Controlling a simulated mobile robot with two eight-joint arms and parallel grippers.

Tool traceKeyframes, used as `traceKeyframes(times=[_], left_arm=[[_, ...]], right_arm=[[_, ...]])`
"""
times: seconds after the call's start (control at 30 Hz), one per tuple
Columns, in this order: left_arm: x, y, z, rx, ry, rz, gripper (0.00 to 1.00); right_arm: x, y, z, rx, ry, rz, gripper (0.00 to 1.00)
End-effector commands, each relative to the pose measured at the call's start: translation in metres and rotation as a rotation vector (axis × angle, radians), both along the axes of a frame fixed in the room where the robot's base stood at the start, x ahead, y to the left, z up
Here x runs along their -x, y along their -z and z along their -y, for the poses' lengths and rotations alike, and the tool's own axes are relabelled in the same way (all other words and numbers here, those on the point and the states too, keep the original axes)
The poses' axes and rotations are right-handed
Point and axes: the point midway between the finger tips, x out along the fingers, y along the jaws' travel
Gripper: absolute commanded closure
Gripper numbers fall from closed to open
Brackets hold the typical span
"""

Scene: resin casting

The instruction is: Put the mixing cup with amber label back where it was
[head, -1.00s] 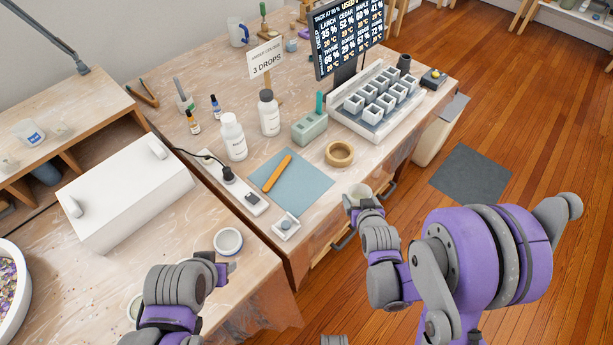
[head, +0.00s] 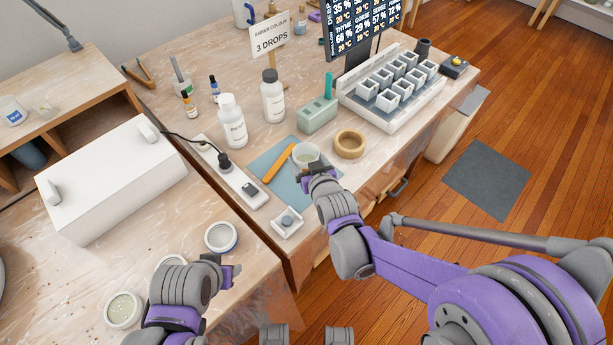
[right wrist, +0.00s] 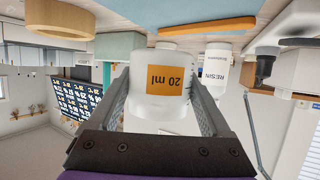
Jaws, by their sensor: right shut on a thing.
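The mixing cup (head: 305,153) is a small pale cup held at the far edge of the blue mat, between the amber stick and the tape roll. In the right wrist view, which is upside down, its amber label (right wrist: 165,80) reads 20 ml. My right gripper (head: 319,170) is shut on the cup, with a finger on either side in the right wrist view (right wrist: 160,105). I cannot tell if the cup's base touches the mat (head: 262,166). My left gripper (head: 230,276) is low over the near table; its jaw opening is unclear.
A tape roll (head: 349,144) stands right of the cup, and an amber stick (head: 279,163) lies left of it. Resin bottles (head: 232,125) and a green block (head: 317,115) stand behind. A small scale (head: 287,222) is at the front edge. Round containers (head: 221,236) stand near my left gripper.

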Motion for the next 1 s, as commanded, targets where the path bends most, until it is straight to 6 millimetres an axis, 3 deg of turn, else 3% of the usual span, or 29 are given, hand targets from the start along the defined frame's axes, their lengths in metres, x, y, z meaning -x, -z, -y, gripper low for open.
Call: traceKeyframes(times=[0.5, 0.9, 0.93, 1.0], left_arm=[[0.001, 0.015, 0.000, 0.000, 0.000, -0.005, 0.51], [0.001, 0.019, 0.000, 0.000, 0.000, -0.006, 0.51], [0.001, 0.018, 0.000, 0.000, 0.000, -0.006, 0.51], [0.001, 0.018, 0.000, 0.000, 0.000, -0.006, 0.51]], right_arm=[[0.000, 0.058, 0.001, 0.000, 0.001, -0.001, 0.75], [0.000, 0.063, 0.001, 0.000, 0.001, -0.001, 0.75], [0.000, 0.062, 0.001, 0.001, 0.001, -0.001, 0.12], [0.000, 0.062, 0.001, 0.001, 0.001, -0.001, 0.00]])
